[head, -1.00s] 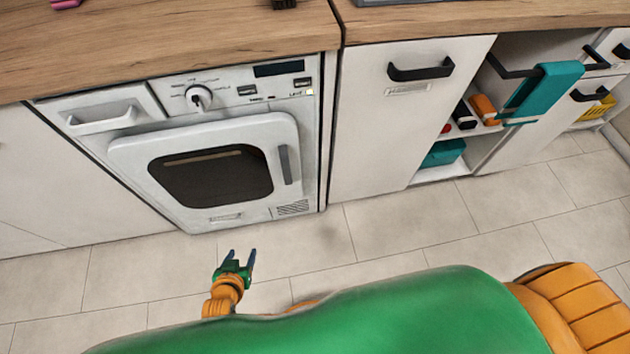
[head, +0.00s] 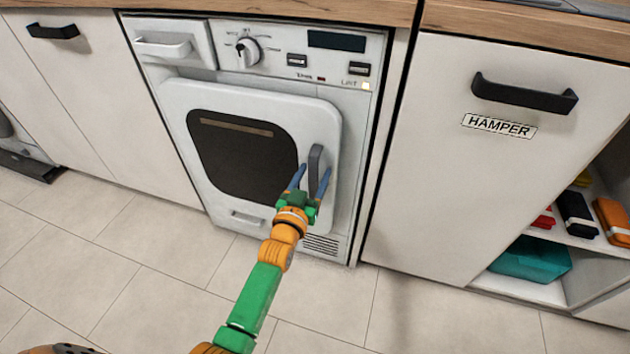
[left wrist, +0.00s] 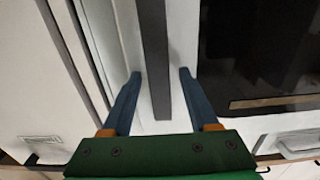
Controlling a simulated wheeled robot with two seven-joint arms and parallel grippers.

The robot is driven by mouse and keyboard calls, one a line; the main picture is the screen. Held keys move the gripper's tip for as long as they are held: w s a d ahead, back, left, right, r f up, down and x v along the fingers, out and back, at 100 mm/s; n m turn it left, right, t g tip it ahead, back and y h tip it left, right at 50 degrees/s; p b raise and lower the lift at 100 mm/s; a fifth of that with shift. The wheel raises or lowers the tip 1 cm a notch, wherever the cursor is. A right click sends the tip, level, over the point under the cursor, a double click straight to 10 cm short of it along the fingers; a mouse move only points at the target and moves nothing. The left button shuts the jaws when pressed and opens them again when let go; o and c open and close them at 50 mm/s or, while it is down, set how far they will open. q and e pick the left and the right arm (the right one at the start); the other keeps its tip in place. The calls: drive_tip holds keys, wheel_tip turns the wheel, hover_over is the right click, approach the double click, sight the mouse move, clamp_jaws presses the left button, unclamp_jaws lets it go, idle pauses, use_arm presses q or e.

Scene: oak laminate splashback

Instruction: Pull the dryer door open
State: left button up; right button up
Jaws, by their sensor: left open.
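The dryer door (head: 180,94) is white with a dark window and looks closed. Its grey vertical handle (head: 315,160) is on the door's right side. My left gripper (head: 310,180) is open at the lower part of the handle. In the left wrist view the handle (left wrist: 155,60) comes down between the two open blue fingers (left wrist: 158,85), with a gap on each side. I cannot tell how deep the handle sits between the fingers. My right gripper is not in view.
A white hamper front (head: 440,180) with a black handle stands right of the dryer. An open shelf with a teal box (head: 530,260) is at the far right. The tiled floor (head: 140,270) before the dryer is clear.

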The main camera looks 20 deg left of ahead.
use_arm(q)
clamp_jaws()
idle(1.4)
